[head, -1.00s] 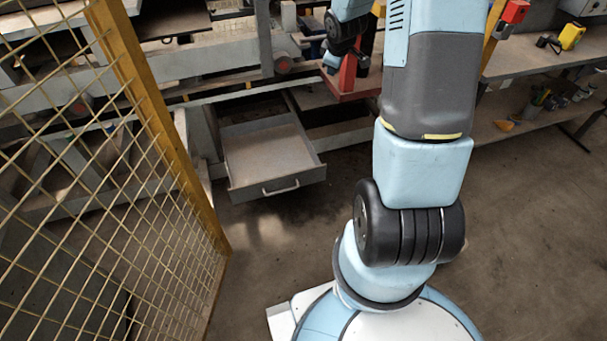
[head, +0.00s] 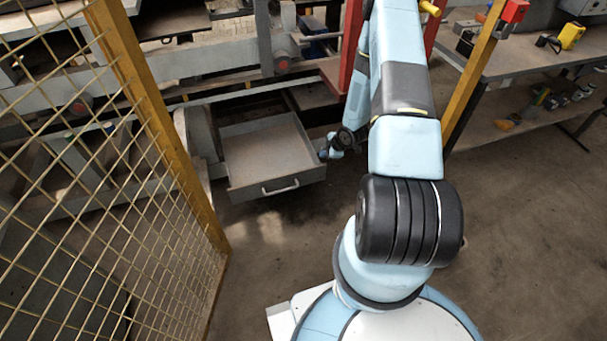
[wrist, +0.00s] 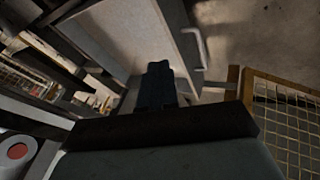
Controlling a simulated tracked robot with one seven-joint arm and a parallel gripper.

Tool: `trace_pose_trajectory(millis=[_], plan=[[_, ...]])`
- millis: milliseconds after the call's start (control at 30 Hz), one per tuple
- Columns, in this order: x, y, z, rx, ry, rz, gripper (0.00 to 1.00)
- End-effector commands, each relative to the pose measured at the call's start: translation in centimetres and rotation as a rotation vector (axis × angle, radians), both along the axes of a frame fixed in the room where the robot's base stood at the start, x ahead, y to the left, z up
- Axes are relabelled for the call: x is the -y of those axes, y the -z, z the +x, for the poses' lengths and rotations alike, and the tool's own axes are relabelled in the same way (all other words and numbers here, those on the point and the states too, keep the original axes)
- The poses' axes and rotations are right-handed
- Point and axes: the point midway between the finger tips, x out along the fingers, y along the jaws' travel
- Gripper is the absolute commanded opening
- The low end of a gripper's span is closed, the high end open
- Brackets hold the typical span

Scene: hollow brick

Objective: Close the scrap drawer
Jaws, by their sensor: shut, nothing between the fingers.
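The scrap drawer (head: 268,152) is a grey metal tray, pulled out from under the grey bench frame at the centre left of the head view. Its front panel with a bar handle (head: 281,187) faces the camera, and the inside that shows looks empty. My gripper (head: 328,152) is beside the drawer's right wall, near its front right corner; I cannot tell whether it touches. In the wrist view my gripper (wrist: 158,68) is shut and empty, in front of the drawer (wrist: 135,35). The drawer's handle (wrist: 196,45) shows to the right of the fingers.
A yellow-framed mesh fence (head: 165,130) stands at the left, close to the drawer's left side. A workbench (head: 520,60) with tools is at the right, behind a yellow post (head: 474,75). The floor (head: 275,245) before the drawer is clear.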

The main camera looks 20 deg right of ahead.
Motion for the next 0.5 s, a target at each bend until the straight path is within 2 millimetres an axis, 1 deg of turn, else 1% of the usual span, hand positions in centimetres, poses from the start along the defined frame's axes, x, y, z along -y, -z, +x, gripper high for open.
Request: trace_pose_trajectory(millis=[33, 100, 200, 300, 367, 500], plan=[[-0.4, 1.9, -1.0, 0.001, -0.017, 0.017, 0.0], [-0.9, 3.8, -1.8, 0.012, -0.04, 0.035, 0.0], [-1.6, 5.7, -2.9, 0.024, -0.068, 0.056, 0.0], [-2.1, 6.9, -3.6, 0.034, -0.084, 0.07, 0.0], [-2.3, 7.4, -3.8, 0.037, -0.091, 0.075, 0.0], [-2.7, 8.1, -3.7, 0.043, -0.096, 0.079, 0.0]])
